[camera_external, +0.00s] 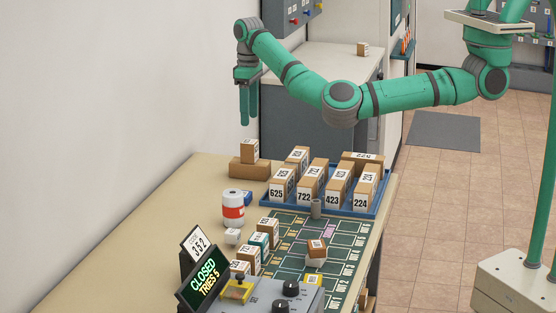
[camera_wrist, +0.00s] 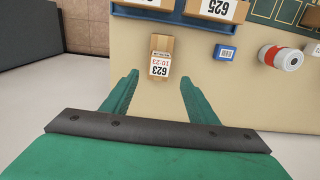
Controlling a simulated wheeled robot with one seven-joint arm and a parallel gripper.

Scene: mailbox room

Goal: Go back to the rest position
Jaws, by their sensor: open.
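My gripper (camera_external: 248,103) hangs fingers-down in the air at the upper left, above the back end of the table. In the wrist view my gripper (camera_wrist: 158,90) shows two green fingers spread apart with nothing between them. A small brown box with a white label (camera_external: 249,150) stands on a longer brown block (camera_external: 249,168) below the gripper. In the wrist view this labelled box (camera_wrist: 161,56), marked 623, lies ahead of the fingertips and apart from them. My green arm stretches from the right across the top of the external view.
A blue tray (camera_external: 376,210) holds several numbered boxes. A green mat (camera_external: 345,246) with small boxes, a red-white roll (camera_external: 233,208), a CLOSED sign (camera_external: 203,278) and a control panel (camera_external: 270,297) occupy the table's front. A grey cabinet (camera_external: 320,115) stands behind; the wall is left.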

